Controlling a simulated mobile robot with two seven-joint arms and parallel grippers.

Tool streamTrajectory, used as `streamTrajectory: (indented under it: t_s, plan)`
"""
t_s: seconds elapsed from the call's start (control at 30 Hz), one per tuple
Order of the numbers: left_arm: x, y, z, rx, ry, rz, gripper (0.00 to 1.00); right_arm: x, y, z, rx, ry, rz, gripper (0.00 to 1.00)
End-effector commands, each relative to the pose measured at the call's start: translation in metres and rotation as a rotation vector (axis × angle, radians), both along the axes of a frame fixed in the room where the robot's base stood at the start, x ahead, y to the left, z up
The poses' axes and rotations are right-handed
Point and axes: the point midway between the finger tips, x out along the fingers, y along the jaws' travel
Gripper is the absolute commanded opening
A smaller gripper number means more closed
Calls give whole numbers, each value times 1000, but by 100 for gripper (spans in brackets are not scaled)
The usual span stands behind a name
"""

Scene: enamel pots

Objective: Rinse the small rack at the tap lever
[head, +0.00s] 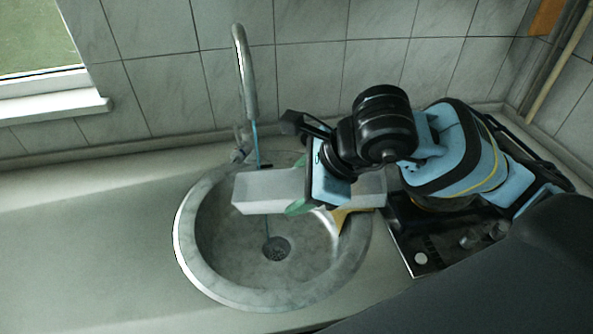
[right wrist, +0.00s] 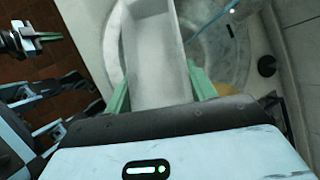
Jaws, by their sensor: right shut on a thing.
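The small rack (head: 268,190), a long pale grey open box, is held level over the round sink (head: 187,240). My right gripper (head: 318,200) is shut on it, with green fingers on both its sides; the rack also fills the upper middle of the right wrist view (right wrist: 157,55). The curved metal tap (head: 245,75) stands behind the sink. A thin blue streak like water drops from its spout toward the back of the rack's left part. The tap lever (head: 240,153) seems to be at its base. My left gripper (right wrist: 42,38) shows only in the right wrist view; its opening is unclear.
A yellow thing (head: 344,216) lies at the sink's right, partly hidden. The drain (head: 276,248) is clear. A dark hob (head: 425,240) is to the right. The counter (head: 90,240) left of the sink is empty. A tiled wall stands behind.

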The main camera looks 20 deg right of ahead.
Motion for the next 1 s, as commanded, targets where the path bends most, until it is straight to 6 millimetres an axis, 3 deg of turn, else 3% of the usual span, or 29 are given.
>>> streamTrajectory:
  t_s: [0.27, 1.0]
  plan:
    - [-1, 0, -1, 0, 2, 0, 0, 2, -8, -19, 1, 5, 175, 29]
    - [-8, 4, -8, 9, 19, -4, 0, -5, -35, -77, 4, 3, 1172, 29]
